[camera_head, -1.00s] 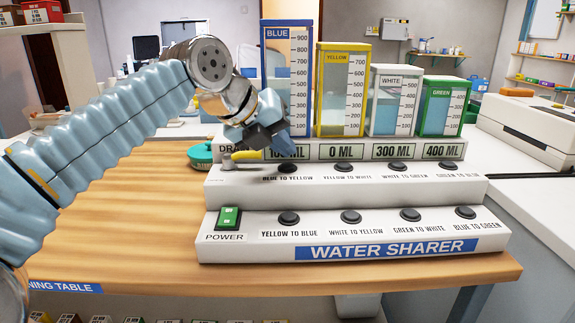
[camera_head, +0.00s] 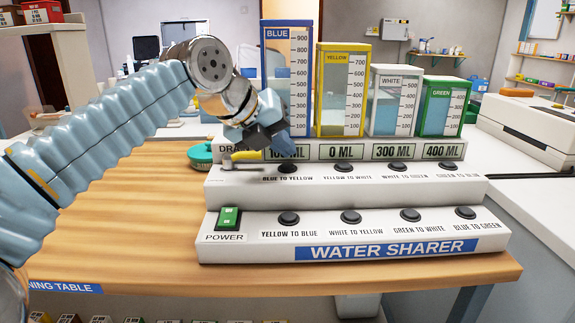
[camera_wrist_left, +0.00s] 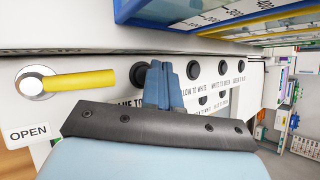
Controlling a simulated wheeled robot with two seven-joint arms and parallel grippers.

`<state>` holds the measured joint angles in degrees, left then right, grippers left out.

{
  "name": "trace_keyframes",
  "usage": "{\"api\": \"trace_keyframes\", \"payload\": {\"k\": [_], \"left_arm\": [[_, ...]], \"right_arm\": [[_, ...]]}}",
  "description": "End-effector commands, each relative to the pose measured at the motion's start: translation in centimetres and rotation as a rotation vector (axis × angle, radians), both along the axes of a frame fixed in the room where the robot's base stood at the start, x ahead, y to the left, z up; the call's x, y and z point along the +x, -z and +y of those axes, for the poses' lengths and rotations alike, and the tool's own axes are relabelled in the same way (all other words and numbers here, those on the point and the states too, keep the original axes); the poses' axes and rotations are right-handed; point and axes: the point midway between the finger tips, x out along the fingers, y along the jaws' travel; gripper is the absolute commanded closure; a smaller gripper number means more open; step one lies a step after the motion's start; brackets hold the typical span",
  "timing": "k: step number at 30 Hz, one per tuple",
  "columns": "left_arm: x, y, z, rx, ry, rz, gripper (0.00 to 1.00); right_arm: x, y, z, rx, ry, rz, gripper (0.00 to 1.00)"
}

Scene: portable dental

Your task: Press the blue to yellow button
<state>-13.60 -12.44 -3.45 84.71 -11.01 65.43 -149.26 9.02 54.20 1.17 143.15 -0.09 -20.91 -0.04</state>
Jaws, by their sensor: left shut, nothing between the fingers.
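The white water sharer (camera_head: 360,190) stands on the wooden table, with round black buttons on two steps. The BLUE TO YELLOW button (camera_head: 288,168) is the leftmost on the upper step. My left gripper (camera_head: 281,148) is shut and empty, with its fingertips just above and behind that button. In the left wrist view the shut blue fingers (camera_wrist_left: 163,85) are beside a dark button (camera_wrist_left: 138,75) and partly overlap it; contact cannot be told. The blue tank (camera_head: 300,60) and yellow tank (camera_head: 342,90) stand behind. My right gripper is not in view.
A yellow drain lever (camera_wrist_left: 80,82) is left of the fingers. The white tank (camera_head: 390,100) and green tank (camera_head: 442,106) stand at the right. A green POWER switch (camera_head: 229,218) is on the lower step. A teal round object (camera_head: 200,154) lies left of the sharer; the table's left part is clear.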

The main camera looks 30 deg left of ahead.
Motion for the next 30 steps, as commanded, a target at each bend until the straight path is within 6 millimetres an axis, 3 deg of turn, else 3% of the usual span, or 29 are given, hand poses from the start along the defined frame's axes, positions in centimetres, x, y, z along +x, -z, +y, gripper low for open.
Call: {"api": "trace_keyframes", "payload": {"k": [30], "left_arm": [[-0.01,0.87,0.0,0.0,0.0,0.0,1.0]], "right_arm": [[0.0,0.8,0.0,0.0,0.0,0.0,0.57]]}}
